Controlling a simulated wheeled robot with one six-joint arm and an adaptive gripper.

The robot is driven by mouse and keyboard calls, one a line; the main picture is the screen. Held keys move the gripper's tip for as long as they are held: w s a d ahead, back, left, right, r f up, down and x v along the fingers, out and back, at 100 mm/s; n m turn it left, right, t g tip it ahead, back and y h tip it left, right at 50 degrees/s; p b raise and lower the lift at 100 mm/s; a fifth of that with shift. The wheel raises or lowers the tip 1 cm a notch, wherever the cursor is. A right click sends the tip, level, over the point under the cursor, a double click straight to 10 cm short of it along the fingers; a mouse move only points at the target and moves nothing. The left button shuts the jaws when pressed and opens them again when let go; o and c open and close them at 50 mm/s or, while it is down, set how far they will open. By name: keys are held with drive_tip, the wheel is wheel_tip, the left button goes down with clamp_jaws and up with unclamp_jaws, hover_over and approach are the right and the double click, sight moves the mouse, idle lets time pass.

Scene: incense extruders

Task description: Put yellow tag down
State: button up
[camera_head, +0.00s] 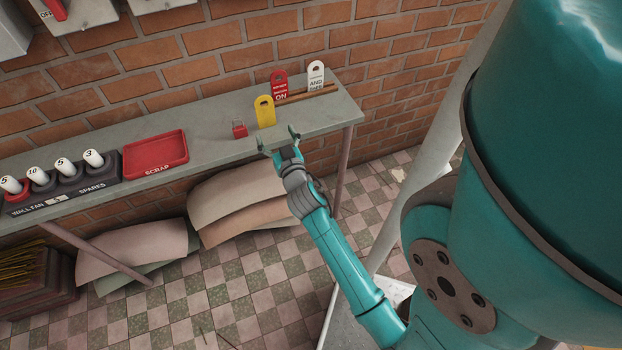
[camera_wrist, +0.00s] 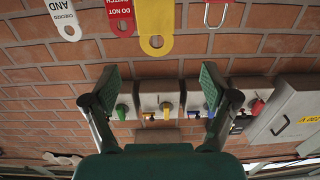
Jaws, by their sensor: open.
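The yellow tag (camera_head: 265,110) stands upright at the grey shelf (camera_head: 215,118), its holed end up; I cannot tell what supports its lower edge. My gripper (camera_head: 278,141) is open and empty at the shelf's front edge, just in front of the yellow tag and apart from it. In the wrist view, which is upside down, the yellow tag (camera_wrist: 155,28) hangs from the top edge, beyond the spread fingers of my gripper (camera_wrist: 160,85). A red tag (camera_head: 279,86) and a white tag (camera_head: 316,76) stand behind to the right in a wooden rack (camera_head: 308,94).
A red padlock (camera_head: 239,129) sits left of the yellow tag. A red scrap tray (camera_head: 153,153) and a dark holder of white spares (camera_head: 68,178) lie further left. Wall boxes with coloured handles (camera_wrist: 162,98) show in the wrist view.

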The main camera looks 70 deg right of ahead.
drive_tip(key=s+a+f+n+t+y, duration=0.2)
drive_tip(key=s+a+y, duration=0.15)
drive_tip(key=a, duration=0.75)
drive_tip(key=s+a+f+n+t+y, duration=0.1)
drive_tip(key=s+a+f+n+y, duration=0.25)
drive_tip(key=a, duration=0.75)
drive_tip(key=s+a+r+n+y, duration=0.2)
drive_tip(key=s+a+r+y, duration=0.1)
drive_tip(key=s+a, duration=0.4)
drive_tip(key=s+a+r+n+y, duration=0.2)
drive_tip(key=s+a+r+y, duration=0.1)
drive_tip(key=s+a, duration=0.4)
drive_tip(key=s+r, duration=0.1)
drive_tip(key=s, duration=0.2)
drive_tip(key=shift+s+r+y, duration=0.25)
drive_tip(key=shift+s+y, duration=0.05)
drive_tip(key=shift+s, duration=0.1)
